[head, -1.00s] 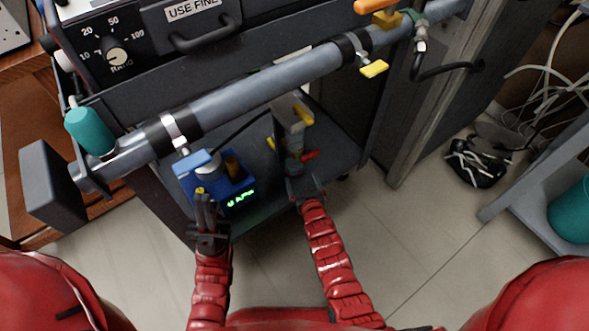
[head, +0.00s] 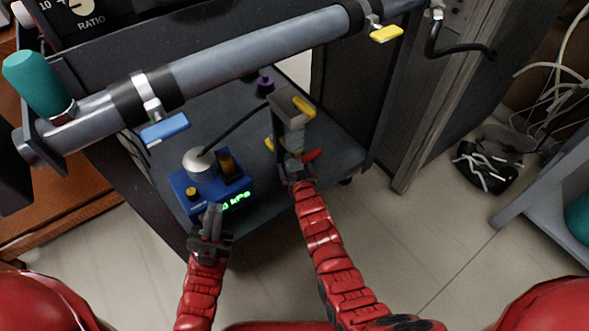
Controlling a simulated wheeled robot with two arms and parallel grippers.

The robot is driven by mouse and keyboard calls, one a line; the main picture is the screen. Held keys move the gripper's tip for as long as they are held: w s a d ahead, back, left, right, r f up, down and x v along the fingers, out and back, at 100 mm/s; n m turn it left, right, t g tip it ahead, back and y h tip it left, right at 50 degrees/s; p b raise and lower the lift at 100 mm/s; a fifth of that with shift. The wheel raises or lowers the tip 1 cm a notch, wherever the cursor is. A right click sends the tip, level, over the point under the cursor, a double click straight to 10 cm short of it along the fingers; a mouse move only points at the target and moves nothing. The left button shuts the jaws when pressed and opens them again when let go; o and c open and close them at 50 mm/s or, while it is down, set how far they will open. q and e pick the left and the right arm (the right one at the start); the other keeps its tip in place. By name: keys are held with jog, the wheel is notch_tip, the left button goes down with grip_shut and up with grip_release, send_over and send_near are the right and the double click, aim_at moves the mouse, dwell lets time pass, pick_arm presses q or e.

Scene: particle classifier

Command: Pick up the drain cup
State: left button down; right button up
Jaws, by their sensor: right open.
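No part is clearly marked as the drain cup. A grey upright fitting (head: 290,122) with yellow handles stands on the lower shelf, and a small pale cup-like part (head: 296,147) shows at its lower end, beside a red lever (head: 312,155). My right gripper (head: 297,167) is open just below and in front of that part. Its fingers partly hide what is there, and I cannot tell whether they touch it. My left gripper (head: 212,214) points up in front of the blue meter. Its fingers look close together, and nothing is visible between them.
The blue meter (head: 183,186) has a green display and a cable running to the fitting. The shelf (head: 335,140) is bare to the right of the fitting. A thick grey pipe (head: 250,55) with blue and yellow handles crosses above. A teal cylinder (head: 38,82) stands on its left end.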

jog(key=c, duration=1.5)
jog(key=shift+c, duration=0.2)
jog(key=shift+r, duration=0.25)
